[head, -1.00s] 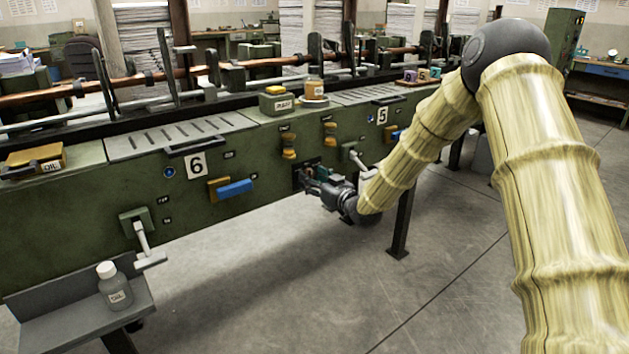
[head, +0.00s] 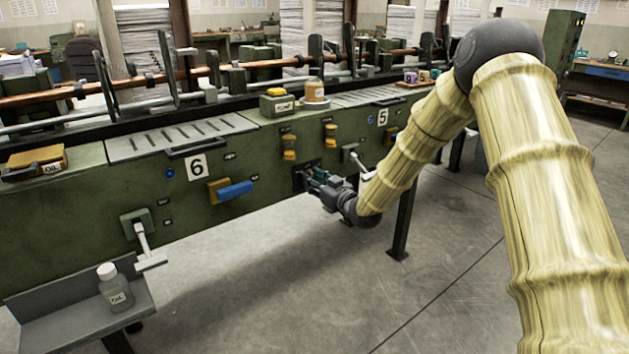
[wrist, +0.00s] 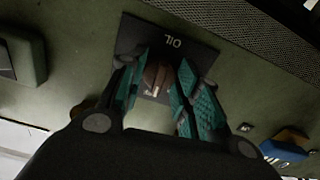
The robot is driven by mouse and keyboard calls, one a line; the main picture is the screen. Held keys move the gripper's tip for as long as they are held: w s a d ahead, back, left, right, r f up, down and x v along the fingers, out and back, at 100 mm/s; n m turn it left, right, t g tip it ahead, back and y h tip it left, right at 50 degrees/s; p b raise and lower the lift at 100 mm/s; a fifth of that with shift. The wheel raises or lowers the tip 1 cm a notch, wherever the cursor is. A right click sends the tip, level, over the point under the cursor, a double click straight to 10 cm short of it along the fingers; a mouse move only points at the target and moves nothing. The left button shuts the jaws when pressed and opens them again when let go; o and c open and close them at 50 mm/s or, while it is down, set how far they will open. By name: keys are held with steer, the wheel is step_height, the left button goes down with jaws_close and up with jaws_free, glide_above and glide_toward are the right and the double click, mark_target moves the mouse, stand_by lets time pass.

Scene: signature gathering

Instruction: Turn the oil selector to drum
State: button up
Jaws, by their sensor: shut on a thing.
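The oil selector is a brown knob (wrist: 155,77) with a light mark on it, on a dark plate (wrist: 199,52) that reads OIL, upside down in the wrist view. My gripper (wrist: 156,85) has its teal-padded fingers on either side of the knob and is shut on it. In the head view my gripper (head: 316,180) reaches the dark plate (head: 298,178) on the green machine front from the right. The knob is hidden there by my gripper. I cannot read a drum mark in either view.
The green machine (head: 75,215) runs across the view. A blue handle (head: 235,190) sits left of my gripper and yellow-orange levers (head: 289,148) above it. A light lever (head: 362,168) is close to my wrist. A bottle (head: 116,288) stands on the lower-left shelf. The floor in front is clear.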

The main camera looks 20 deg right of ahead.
steer(key=shift+d+n, duration=0.1)
steer(key=shift+n, duration=4.5)
steer(key=o, duration=1)
steer(key=shift+o, duration=0.2)
steer(key=v, duration=1.2)
